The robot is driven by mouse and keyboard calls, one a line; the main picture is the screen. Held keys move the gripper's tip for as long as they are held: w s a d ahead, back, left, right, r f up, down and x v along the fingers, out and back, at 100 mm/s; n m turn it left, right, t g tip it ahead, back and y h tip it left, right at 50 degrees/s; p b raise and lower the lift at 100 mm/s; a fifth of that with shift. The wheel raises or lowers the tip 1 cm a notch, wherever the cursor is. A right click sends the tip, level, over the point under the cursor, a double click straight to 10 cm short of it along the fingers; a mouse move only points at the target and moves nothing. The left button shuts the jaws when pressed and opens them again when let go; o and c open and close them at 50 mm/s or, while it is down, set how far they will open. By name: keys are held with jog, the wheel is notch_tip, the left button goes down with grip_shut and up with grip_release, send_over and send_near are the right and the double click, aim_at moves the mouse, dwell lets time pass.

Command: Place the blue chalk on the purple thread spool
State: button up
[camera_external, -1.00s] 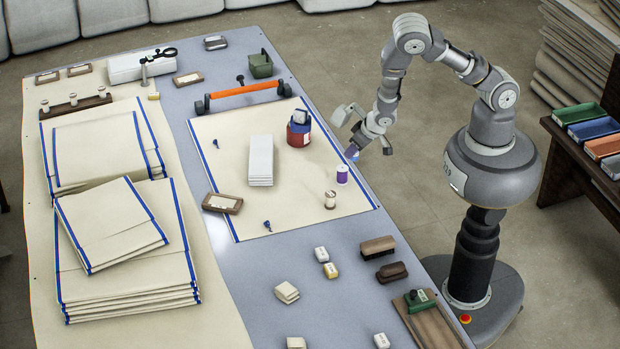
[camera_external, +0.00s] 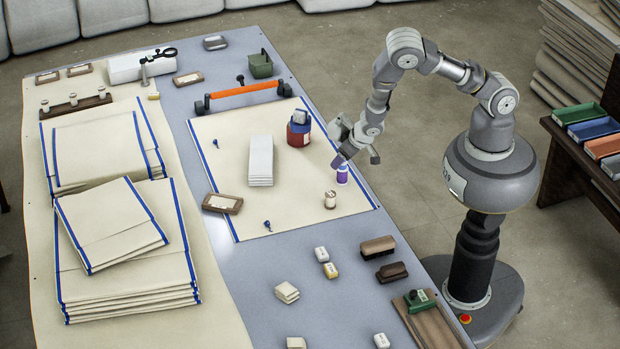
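The purple thread spool (camera_external: 342,176) stands upright on the cream cloth, near the cloth's right edge. My gripper (camera_external: 344,155) is just above the spool, tilted down to the left. A small blue-violet piece, which looks like the blue chalk (camera_external: 338,161), sits at its fingertips and seems held there. The chalk's lower end is at or very near the spool's top; I cannot tell whether they touch. The fingers are small and partly hidden by the gripper body.
A red and blue jar (camera_external: 299,130) and a pale spool (camera_external: 330,200) stand nearby on the cloth (camera_external: 290,205). A white stack (camera_external: 261,160) lies left of the jar. Brushes (camera_external: 378,247) and small blocks lie toward the front. Cloth left of the purple spool is clear.

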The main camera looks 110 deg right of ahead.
jog(key=shift+a+r, duration=0.1)
jog(key=shift+r, duration=0.2)
jog(key=p+v, duration=0.4)
jog(key=v, duration=0.8)
jog(key=w+a+r+n+t+y, duration=0.2)
jog(key=w+a+r+t, duration=0.15)
jog(key=w+r, duration=0.85)
jog(key=w+a+r+n+t+y, duration=0.1)
jog(key=w+a+r, duration=0.2)
jog(key=r, duration=0.6)
jog(key=w+a+r+n+t, duration=0.2)
jog(key=w+r, duration=0.1)
jog(key=r, duration=0.6)
jog(key=s+a+r+n+t+y, duration=0.1)
jog(key=a+r, duration=0.1)
jog(key=r, duration=0.8)
jog(key=s+a+r+n+t, duration=0.1)
jog(key=a+r+n+t, duration=0.15)
jog(key=r, duration=0.75)
jog(key=s+a+r+n+t, duration=0.1)
jog(key=s+a+r, duration=0.2)
jog(key=s+r, duration=0.3)
jog(key=s+a+r+n+t+y, duration=0.1)
jog(key=s+r, duration=0.4)
jog(key=r, duration=0.8)
jog(key=shift+s+a+r+n, duration=0.35)
jog(key=shift+a+r, duration=0.05)
jog(key=shift+a, duration=0.5)
